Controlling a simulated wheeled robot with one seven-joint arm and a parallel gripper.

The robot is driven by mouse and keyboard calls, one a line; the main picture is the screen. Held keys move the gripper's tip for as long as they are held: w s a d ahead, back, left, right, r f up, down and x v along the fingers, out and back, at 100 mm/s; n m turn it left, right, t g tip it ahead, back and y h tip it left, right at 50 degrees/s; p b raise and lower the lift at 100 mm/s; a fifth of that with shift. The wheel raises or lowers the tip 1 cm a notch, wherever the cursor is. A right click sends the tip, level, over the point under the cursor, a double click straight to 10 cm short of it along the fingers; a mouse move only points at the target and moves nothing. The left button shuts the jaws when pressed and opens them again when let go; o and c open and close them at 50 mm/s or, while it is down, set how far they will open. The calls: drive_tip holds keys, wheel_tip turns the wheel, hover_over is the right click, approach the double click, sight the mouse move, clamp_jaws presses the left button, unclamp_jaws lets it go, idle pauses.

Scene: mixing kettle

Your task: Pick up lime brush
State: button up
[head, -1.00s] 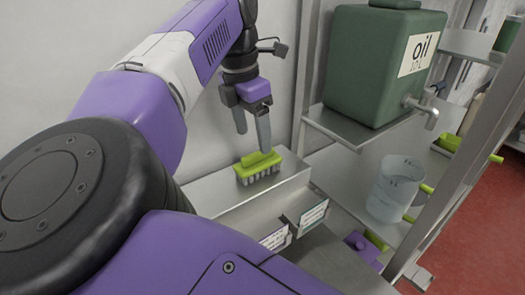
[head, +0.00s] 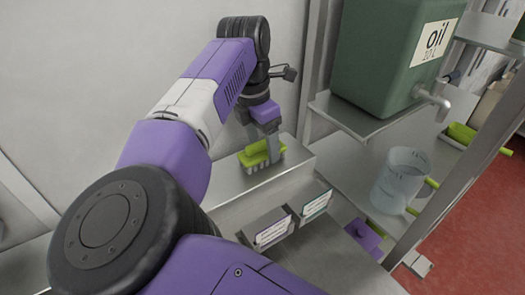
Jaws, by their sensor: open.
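The lime brush (head: 256,157) lies bristles down on a raised metal ledge (head: 222,190) in the head view. Its pale bristles show along the near side. My gripper (head: 265,140) is open and low over the brush, pointing down. One grey finger crosses in front of the brush's right part. The other finger is mostly hidden, so I cannot tell whether either finger touches the brush.
A green oil tank (head: 392,60) stands on a metal shelf to the right. A clear jug (head: 402,180) stands on the lower shelf. A purple lidded item (head: 362,235) sits at lower right.

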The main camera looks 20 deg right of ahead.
sight(262, 141)
drive_tip(key=shift+c, duration=0.4)
drive_tip(key=c, duration=1.5)
drive_tip(key=shift+o, duration=0.2)
drive_tip(key=shift+r, duration=0.15)
wheel_tip(262, 141, up, 20)
drive_tip(key=b, duration=0.2)
drive_tip(key=o, duration=0.6)
drive_tip(key=c, duration=0.3)
drive_tip(key=shift+c, duration=0.2)
